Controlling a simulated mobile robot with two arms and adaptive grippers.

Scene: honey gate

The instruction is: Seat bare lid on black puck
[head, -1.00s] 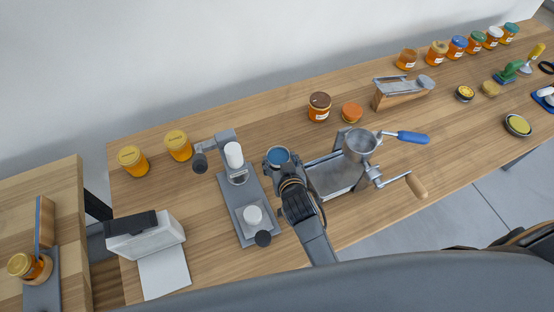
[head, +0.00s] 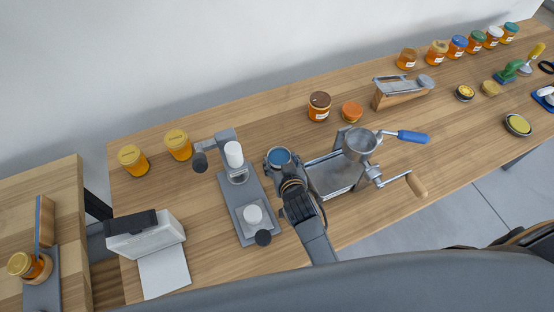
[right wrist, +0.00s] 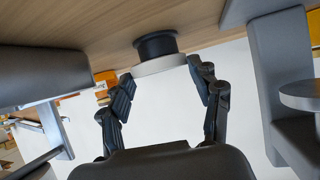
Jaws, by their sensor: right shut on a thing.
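In the right wrist view a black puck (right wrist: 156,45) is against the wooden tabletop, which shows at the top of that picture. The lid (right wrist: 160,67), a pale grey disc seen edge-on, lies across the puck's free face. The two look in contact, but I cannot tell if the lid is fully down. My right gripper (right wrist: 161,73) has one finger on each side of the lid and is shut on it. In the head view the lid shows as a blue disc with a grey rim (head: 279,156); it hides the puck there. My left gripper is in neither view.
A grey press with white cylinders (head: 234,155) stands close on the left. A metal grinder (head: 358,143) with a tray is close on the right. Yellow-lidded jars (head: 178,144) stand further left, and a brown-lidded jar (head: 319,105) is behind. Bare wood lies behind the lid.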

